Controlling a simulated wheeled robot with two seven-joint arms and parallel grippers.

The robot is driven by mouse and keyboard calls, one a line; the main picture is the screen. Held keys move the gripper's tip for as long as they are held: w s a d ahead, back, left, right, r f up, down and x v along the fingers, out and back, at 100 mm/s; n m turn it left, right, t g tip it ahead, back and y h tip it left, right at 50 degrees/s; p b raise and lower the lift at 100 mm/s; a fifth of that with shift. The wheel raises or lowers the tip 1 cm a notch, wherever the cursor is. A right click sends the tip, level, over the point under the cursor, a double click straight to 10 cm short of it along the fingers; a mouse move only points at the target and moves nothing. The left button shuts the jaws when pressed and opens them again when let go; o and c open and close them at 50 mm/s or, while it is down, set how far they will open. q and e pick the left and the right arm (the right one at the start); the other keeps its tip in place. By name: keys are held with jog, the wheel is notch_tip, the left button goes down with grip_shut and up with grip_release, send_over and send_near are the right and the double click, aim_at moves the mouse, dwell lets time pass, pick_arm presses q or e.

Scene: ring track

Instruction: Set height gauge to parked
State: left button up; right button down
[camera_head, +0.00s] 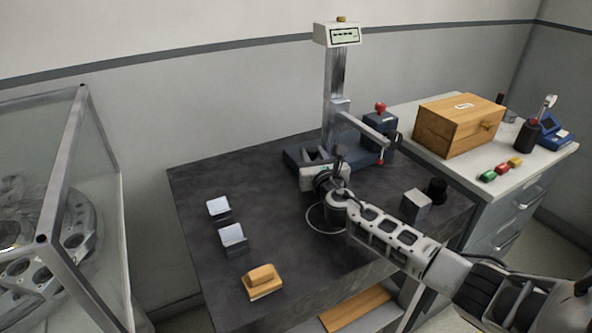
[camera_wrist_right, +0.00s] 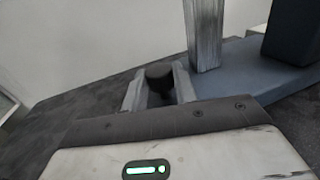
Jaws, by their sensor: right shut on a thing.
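The height gauge stands at the back of the dark table, with a dark blue base (camera_head: 292,158), a silver column (camera_head: 337,75) and a display head (camera_head: 337,35) showing dashes. Its side arm (camera_head: 362,127) reaches right to a red tip (camera_head: 380,160), above the table. My right gripper (camera_head: 316,157) is low in front of the base, left of the column. In the right wrist view its fingers (camera_wrist_right: 158,92) are shut on a black round knob (camera_wrist_right: 158,71), beside the blue base (camera_wrist_right: 235,75) and column (camera_wrist_right: 203,35). My left gripper is not in view.
Two grey blocks (camera_head: 234,237) and a wooden block (camera_head: 262,280) lie on the table's left. A grey cube (camera_head: 416,205) and black cylinder (camera_head: 437,190) stand right. A wooden box (camera_head: 458,125) is on the side cabinet. A glass case (camera_head: 125,215) stands far left.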

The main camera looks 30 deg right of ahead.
jog(key=shift+d, duration=1.25)
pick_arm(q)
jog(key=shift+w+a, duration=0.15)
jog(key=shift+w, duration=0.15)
pick_arm(e)
jog(key=shift+r, duration=0.1)
jog(key=c, duration=1.1)
grip_release()
jog(key=shift+d, duration=0.1)
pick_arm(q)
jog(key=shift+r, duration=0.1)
pick_arm(e)
jog(key=shift+a, duration=0.2)
jog(key=shift+s, duration=0.1)
jog(key=v, duration=1.5)
jog(key=shift+s, duration=0.35)
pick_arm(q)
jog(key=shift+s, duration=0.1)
